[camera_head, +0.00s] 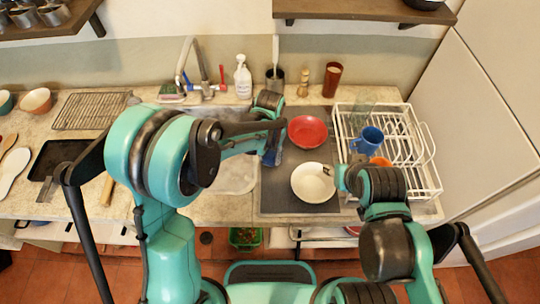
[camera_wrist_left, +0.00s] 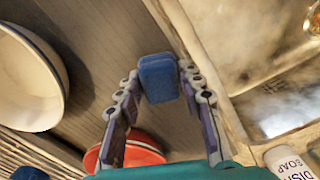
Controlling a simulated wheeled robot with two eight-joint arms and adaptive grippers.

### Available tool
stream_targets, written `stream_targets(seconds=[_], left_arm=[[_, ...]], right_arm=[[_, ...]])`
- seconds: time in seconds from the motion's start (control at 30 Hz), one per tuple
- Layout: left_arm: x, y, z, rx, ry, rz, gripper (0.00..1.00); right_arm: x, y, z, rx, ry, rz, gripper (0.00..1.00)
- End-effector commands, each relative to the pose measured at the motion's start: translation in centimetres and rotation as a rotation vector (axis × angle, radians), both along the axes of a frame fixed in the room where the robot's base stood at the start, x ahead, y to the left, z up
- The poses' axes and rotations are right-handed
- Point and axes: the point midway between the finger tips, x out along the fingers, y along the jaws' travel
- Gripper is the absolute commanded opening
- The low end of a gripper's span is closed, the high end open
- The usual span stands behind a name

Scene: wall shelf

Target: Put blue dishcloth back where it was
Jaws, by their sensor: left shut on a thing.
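The blue dishcloth (camera_wrist_left: 158,78) shows as a small, thick blue block between the fingertips of my left gripper (camera_wrist_left: 158,92) in the left wrist view. The gripper is shut on it. In the head view my left gripper (camera_head: 272,138) is over the boundary between the sink and the dark drying mat, left of the red plate. Only a bit of blue (camera_head: 273,157) shows below it there. My right gripper (camera_head: 329,171) is at the right edge of the white bowl; its finger opening is too small to judge.
The sink (camera_head: 235,175) lies left of the dark mat (camera_head: 275,195). On the mat are a red plate (camera_head: 307,132) and a white bowl (camera_head: 312,183). A white dish rack (camera_head: 425,165) with a blue mug (camera_head: 367,140) stands right. The faucet (camera_head: 203,65) and soap bottle (camera_head: 243,77) stand behind.

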Motion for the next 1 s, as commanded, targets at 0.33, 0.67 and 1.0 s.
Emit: stream_targets(seconds=[0.33,0.67,1.0], left_arm=[[0.0,0.0,-0.3,0.0,0.0,0.0,0.58],[0.0,0.0,0.8,0.0,0.0,0.0,0.58],[-0.1,0.0,8.1,0.0,0.0,0.0,0.58]], right_arm=[[0.0,0.0,-0.3,0.0,0.0,0.0,0.4],[0.0,0.0,0.3,0.0,0.0,0.0,0.4],[0.0,0.0,2.4,0.0,0.0,0.0,0.4]])
